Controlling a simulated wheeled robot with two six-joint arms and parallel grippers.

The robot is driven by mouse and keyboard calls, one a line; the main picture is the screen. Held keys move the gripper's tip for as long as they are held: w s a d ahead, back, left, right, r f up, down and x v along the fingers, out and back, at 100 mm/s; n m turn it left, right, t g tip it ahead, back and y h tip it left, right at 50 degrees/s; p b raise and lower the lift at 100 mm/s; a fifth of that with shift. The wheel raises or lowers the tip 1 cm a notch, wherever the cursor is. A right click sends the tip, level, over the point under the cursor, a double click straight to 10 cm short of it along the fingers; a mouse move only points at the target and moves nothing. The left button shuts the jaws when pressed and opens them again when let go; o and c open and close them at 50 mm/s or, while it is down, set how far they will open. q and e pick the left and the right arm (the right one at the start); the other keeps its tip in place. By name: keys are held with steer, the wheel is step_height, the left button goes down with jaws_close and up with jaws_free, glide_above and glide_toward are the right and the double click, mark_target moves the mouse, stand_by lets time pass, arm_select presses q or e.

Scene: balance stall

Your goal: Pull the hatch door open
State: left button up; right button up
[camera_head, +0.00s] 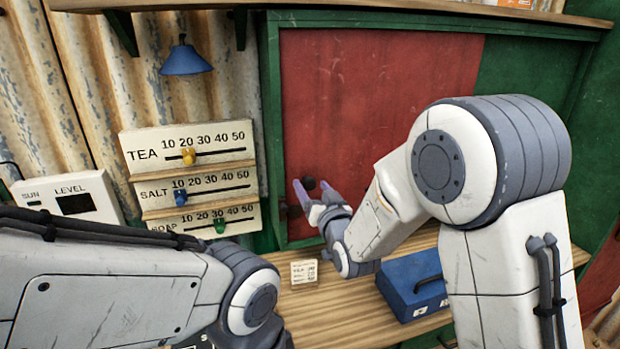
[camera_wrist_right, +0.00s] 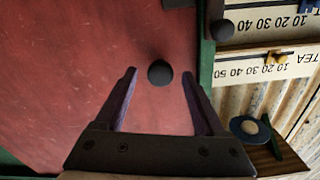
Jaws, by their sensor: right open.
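The hatch door (camera_head: 375,90) is a red panel, seemingly flat in its green frame (camera_head: 270,120). It also fills much of the right wrist view (camera_wrist_right: 60,70). A dark round knob (camera_wrist_right: 159,72) stands on the door near its edge. My right gripper (camera_head: 311,190) is open at the door's lower left, its purple fingers pointing at the panel. In the right wrist view the knob appears between the two fingertips, with a gap on both sides; I cannot tell the depth. My left arm crosses the lower left of the head view, but its gripper is not in view.
Another dark knob (camera_wrist_right: 222,30) sits beside the door edge. Slider boards for tea (camera_head: 187,147), salt and soap hang left of the frame. Below, a wooden counter (camera_head: 320,325) carries a small card (camera_head: 304,272) and a blue box (camera_head: 412,285).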

steer(key=shift+x, duration=1)
steer(key=shift+c, duration=0.3)
jaws_close()
stand_by(0.5)
